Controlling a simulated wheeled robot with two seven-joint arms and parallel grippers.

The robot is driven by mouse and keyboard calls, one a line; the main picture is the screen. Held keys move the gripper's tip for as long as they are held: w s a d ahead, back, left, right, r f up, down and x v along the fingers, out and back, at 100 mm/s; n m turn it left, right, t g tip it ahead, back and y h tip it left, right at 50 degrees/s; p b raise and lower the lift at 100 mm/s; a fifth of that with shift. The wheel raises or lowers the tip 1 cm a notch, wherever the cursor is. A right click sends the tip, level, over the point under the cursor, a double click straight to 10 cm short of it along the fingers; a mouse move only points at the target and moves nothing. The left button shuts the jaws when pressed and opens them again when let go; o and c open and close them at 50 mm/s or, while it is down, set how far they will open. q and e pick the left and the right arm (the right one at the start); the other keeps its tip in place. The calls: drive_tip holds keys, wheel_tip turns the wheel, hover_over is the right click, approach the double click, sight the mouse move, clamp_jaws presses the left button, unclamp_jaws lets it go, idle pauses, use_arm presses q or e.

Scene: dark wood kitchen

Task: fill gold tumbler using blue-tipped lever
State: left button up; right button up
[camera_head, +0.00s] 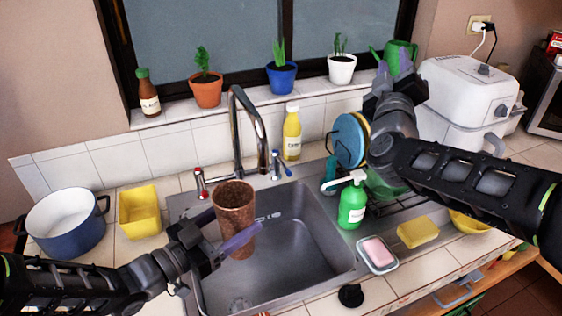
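The gold tumbler (234,207), brownish and speckled, is upright over the sink basin. My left gripper (226,232) has its fingers on either side of the tumbler and is shut on it. The curved metal faucet (236,130) rises behind the sink, its spout end just behind and right of the tumbler's rim. The blue-tipped lever (281,164) stands right of the faucet, and a red-tipped lever (201,183) stands left of it. No water shows. My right gripper (392,70) is raised near the window sill at right, away from the levers; its fingers look apart and empty.
A yellow bottle (292,134) stands behind the blue-tipped lever. A green soap bottle (352,202), blue plate (349,140) in a rack, soap dish (377,254) and yellow sponge (418,233) lie right of the sink. A blue pot (66,225) and yellow container (139,211) are left.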

drive_tip(key=s+a+f+n+t+y, duration=0.1)
drive_tip(key=s+a+f+n, duration=0.45)
drive_tip(key=a+n, duration=0.2)
drive_tip(key=s+a+f+n+y, duration=0.1)
drive_tip(key=s+a+f+n, duration=0.3)
drive_tip(key=s+a+n, duration=0.3)
drive_tip(key=w+a+f+m+g+y, duration=0.1)
drive_tip(key=w+a+f+m+y, duration=0.3)
drive_tip(key=w+f, duration=0.55)
drive_tip(key=m+g+y, duration=0.3)
drive_tip(key=m+y, duration=0.2)
approach(290, 174)
drive_tip(key=a+f, duration=0.2)
drive_tip(key=a, duration=0.3)
drive_tip(key=f+m, duration=0.1)
drive_tip(key=m, duration=0.1)
drive_tip(key=shift+w+d+r+m+y, duration=0.1)
drive_tip(key=shift+w+d+r+m, duration=0.45)
drive_tip(key=shift+m, duration=0.45)
drive_tip(key=shift+w+d+r+m+y, duration=0.1)
drive_tip(key=shift+w+d+r+m, duration=0.2)
drive_tip(key=shift+w+d+m, duration=0.55)
drive_tip(key=shift+w+d+r+m+y, duration=0.1)
drive_tip(key=shift+w+d+r+m, duration=0.45)
drive_tip(key=shift+m, duration=0.55)
drive_tip(key=shift+w+a+f, duration=0.1)
